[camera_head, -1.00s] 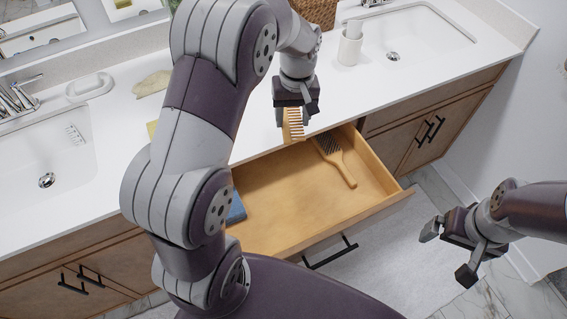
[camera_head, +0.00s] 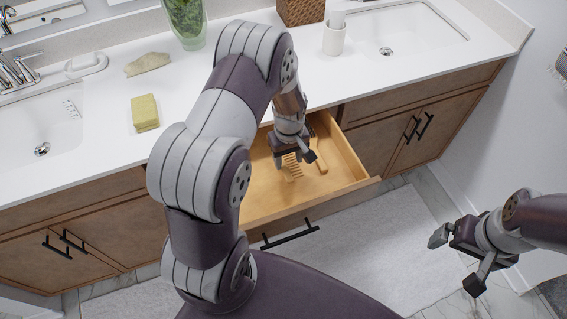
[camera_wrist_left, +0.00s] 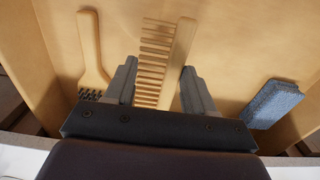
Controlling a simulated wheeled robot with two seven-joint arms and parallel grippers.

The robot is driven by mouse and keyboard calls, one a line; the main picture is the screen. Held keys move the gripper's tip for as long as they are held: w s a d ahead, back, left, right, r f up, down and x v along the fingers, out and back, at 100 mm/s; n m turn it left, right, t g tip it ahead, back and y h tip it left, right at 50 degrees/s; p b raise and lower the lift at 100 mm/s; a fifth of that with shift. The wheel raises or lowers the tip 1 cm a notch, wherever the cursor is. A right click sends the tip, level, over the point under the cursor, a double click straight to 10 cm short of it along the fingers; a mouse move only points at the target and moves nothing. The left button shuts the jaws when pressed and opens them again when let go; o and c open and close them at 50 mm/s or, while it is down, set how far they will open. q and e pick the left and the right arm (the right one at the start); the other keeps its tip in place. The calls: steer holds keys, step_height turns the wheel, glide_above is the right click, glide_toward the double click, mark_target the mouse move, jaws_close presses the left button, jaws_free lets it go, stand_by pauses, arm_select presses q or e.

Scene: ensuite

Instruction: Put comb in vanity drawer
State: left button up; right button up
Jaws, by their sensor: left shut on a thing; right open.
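The wooden comb (camera_head: 292,166) is in my left gripper (camera_head: 293,160), over the inside of the open vanity drawer (camera_head: 347,163). In the left wrist view the comb (camera_wrist_left: 181,62) stands between the two fingers of my left gripper (camera_wrist_left: 157,85), its teeth pointing left. I cannot tell whether the comb touches the drawer floor. My right gripper (camera_head: 460,262) is open and empty, off to the right above the floor.
In the drawer, a wooden hairbrush (camera_wrist_left: 90,50) lies left of the comb and a blue-grey block (camera_wrist_left: 272,103) lies to its right in the wrist view. A yellow sponge (camera_head: 145,112) is on the white counter (camera_head: 110,140).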

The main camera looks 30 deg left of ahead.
mark_target(285, 160)
arm_select(q)
steer(key=shift+w+a+f, duration=0.1)
steer(key=shift+a+f, duration=0.1)
steer(key=shift+f, duration=0.6)
steer(key=shift+a+f, duration=0.2)
steer(key=shift+f, duration=0.6)
steer(key=shift+w+a+f, duration=0.1)
steer(key=shift+a+f, duration=0.1)
steer(key=shift+f, duration=0.6)
steer(key=o, duration=1)
steer(key=shift+f, duration=0.1)
step_height(285, 160, up, 13)
steer(key=s+d+r+m, duration=0.2)
steer(key=s+m, duration=0.1)
steer(key=s, duration=0.1)
steer(key=s+d+r+m+t, duration=0.1)
steer(key=s+d+r+m, duration=0.1)
steer(key=s+r+m, duration=0.1)
steer(key=s+d+r+m, duration=0.2)
steer(key=s+d+m, duration=0.1)
steer(key=s+m, duration=0.1)
steer(key=shift+s+r, duration=0.15)
steer(key=shift+s, duration=0.75)
